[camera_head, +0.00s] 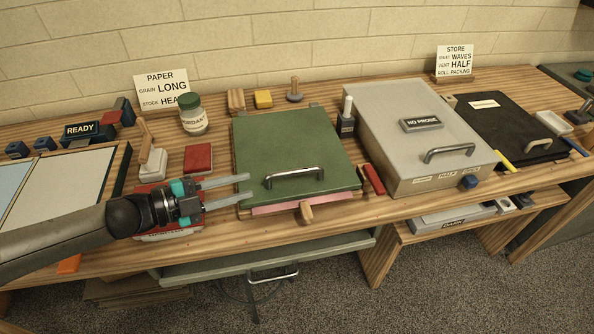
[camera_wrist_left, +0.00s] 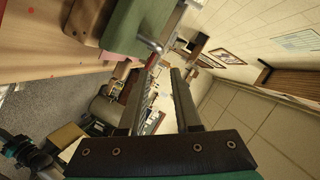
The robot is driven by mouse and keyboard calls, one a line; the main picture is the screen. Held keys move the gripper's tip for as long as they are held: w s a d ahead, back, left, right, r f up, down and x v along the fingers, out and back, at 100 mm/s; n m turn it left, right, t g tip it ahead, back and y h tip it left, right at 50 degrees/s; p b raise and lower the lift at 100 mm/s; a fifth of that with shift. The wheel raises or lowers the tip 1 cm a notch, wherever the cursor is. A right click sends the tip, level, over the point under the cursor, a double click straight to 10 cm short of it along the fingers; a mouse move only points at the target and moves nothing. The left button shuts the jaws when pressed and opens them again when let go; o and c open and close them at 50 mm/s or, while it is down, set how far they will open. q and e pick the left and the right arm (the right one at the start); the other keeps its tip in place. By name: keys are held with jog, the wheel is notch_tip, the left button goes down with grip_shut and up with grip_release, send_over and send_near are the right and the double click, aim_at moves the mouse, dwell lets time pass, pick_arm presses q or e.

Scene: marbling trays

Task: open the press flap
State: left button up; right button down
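The press flap (camera_head: 290,145) is a flat green lid in the middle of the bench, lying shut. Its curved metal handle (camera_head: 295,173) stands near the front edge. A pink strip (camera_head: 285,206) shows under that edge. My left gripper (camera_head: 247,188) comes in from the left, its two grey fingers apart and empty. Its tips are at the flap's front left corner, short of the handle; contact cannot be told. In the left wrist view, the open fingers (camera_wrist_left: 159,70) have nothing between them held, and a green edge (camera_wrist_left: 140,22) with a metal bar shows beyond. My right gripper is out of view.
A grey box (camera_head: 410,125) with a handle stands right of the flap. A wooden peg (camera_head: 306,212) sticks out at the press front. A red block (camera_head: 198,158), a jar (camera_head: 192,115) and a wooden-handled tool (camera_head: 151,155) stand left. Wall lies behind.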

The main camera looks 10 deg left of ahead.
aim_at(290, 175)
pick_arm(q)
jog(key=b+x, duration=0.1)
jog(key=x, duration=1.3)
grip_shut()
dwell(1.0)
